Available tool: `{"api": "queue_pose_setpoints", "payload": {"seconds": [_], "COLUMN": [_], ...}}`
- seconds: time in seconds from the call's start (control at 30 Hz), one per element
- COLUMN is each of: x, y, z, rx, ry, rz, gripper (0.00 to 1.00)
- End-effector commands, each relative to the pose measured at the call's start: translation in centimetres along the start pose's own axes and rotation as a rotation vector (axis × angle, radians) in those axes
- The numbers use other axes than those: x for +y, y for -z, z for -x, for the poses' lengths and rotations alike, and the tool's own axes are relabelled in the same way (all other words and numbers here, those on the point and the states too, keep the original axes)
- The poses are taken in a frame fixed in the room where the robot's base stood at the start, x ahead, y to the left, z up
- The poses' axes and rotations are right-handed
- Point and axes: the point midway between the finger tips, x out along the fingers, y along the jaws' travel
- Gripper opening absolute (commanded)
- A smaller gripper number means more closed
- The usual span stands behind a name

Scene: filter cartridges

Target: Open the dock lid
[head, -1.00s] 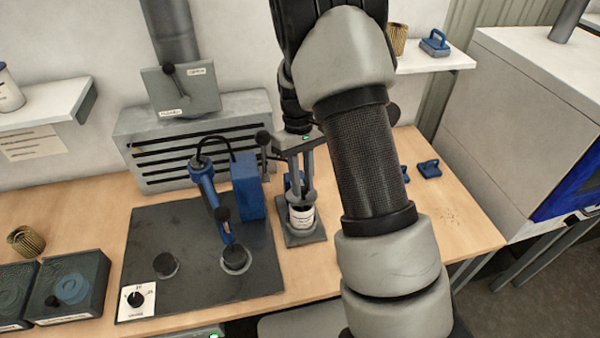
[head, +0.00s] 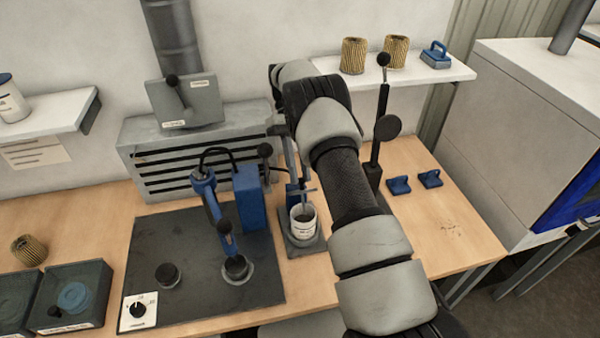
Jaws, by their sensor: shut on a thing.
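No part is plainly marked as the dock lid. Two dark boxes stand at the lower left; the nearer-right box (head: 90,312) has a dark top with a round blue shape (head: 76,296) and a small black knob (head: 54,312). The top looks closed. My arm reaches up from the lower right and bends over the small stand at the middle.
A dark mat (head: 190,235) carries a blue jointed device (head: 215,205) and a dial (head: 137,309). A grey vented box (head: 150,142) stands behind. A black lever (head: 383,100) rises right of my arm. Two blue pieces lie on the clear right of the bench (head: 440,205).

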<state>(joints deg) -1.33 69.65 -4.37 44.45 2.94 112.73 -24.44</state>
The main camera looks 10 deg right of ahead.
Motion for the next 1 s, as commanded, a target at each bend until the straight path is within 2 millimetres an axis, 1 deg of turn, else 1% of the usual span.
{"api": "queue_pose_setpoints", "payload": {"seconds": [0.57, 0.6, 0.7, 1.0], "x": [0.05, 0.05, 0.05, 0.03], "y": [0.11, 0.11, 0.11, 0.09], "z": [0.15, 0.15, 0.15, 0.17], "rx": [-0.019, -0.019, -0.018, -0.016], "ry": [0.007, 0.007, 0.007, 0.006], "rz": [0.0, 0.0, 0.0, 0.0], "gripper": [0.0, 0.26, 0.4, 0.4]}}
